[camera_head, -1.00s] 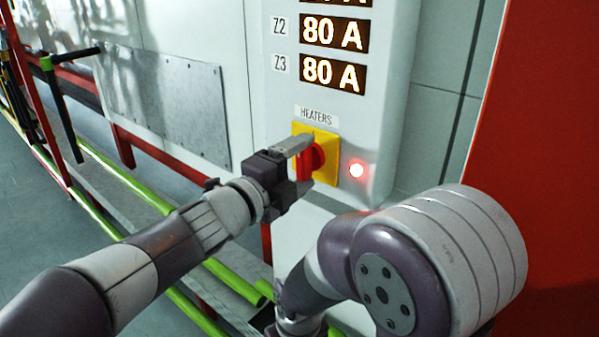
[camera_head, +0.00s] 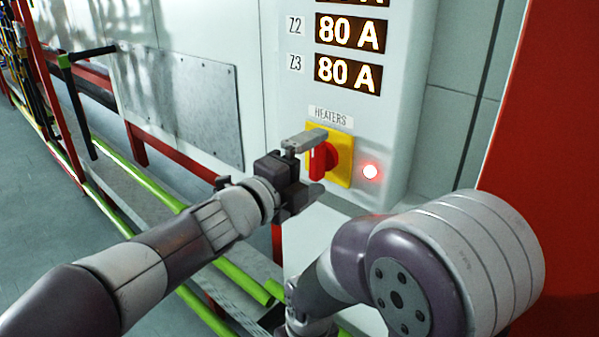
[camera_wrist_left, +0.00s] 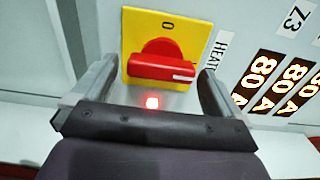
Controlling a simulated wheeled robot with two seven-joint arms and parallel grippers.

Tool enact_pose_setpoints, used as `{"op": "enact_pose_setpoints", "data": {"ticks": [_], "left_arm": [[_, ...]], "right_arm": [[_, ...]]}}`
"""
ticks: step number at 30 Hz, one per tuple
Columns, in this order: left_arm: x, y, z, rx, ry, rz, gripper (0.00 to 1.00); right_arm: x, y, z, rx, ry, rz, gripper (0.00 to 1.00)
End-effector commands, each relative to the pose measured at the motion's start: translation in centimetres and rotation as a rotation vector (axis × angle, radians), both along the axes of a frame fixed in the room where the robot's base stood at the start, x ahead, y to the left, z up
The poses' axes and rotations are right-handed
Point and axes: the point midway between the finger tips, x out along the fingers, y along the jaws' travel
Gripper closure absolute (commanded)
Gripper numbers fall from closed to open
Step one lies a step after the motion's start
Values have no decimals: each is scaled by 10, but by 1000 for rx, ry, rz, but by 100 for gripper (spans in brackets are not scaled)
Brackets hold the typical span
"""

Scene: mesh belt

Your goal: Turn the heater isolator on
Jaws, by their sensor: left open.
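The heater isolator is a red rotary handle (camera_head: 320,160) on a yellow plate (camera_head: 342,160) under the HEATERS label. In the left wrist view the red handle (camera_wrist_left: 160,68) lies crosswise, its white mark at the end towards the label. A "0" is printed on the yellow plate (camera_wrist_left: 190,28) along the top edge, off the mark's line. My left gripper (camera_head: 306,166) is open in front of the handle, one finger above and one below. In the left wrist view the fingers stand apart at either side of the handle, with gaps. My right gripper is out of view.
A red lamp (camera_head: 370,171) glows right of the plate. Amber displays (camera_head: 348,74) above read 80 A. My right arm fills the lower right, before a red panel (camera_head: 560,120). Green rails (camera_head: 135,172) and a walkway lie at left.

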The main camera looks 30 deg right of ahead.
Motion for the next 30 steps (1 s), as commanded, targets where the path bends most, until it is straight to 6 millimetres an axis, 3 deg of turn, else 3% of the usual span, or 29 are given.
{"op": "enact_pose_setpoints", "data": {"ticks": [5, 12, 15, 20, 30], "left_arm": [[-11, 30, 2, 0, 0, 3, 0], [-37, 90, 2, 0, -1, 4, 0], [-42, 104, 0, 2, 2, 2, 0], [-47, 113, 0, 1, -1, 1, 0], [-47, 114, -1, 1, 0, 1, 0]], "right_arm": [[0, 0, 3, 0, 0, 0, 67], [0, 0, 11, 0, 0, 0, 67], [0, 0, 12, 0, 0, 0, 67], [0, 0, 12, 0, 0, 0, 67], [0, 0, 12, 0, 0, 0, 67]]}}
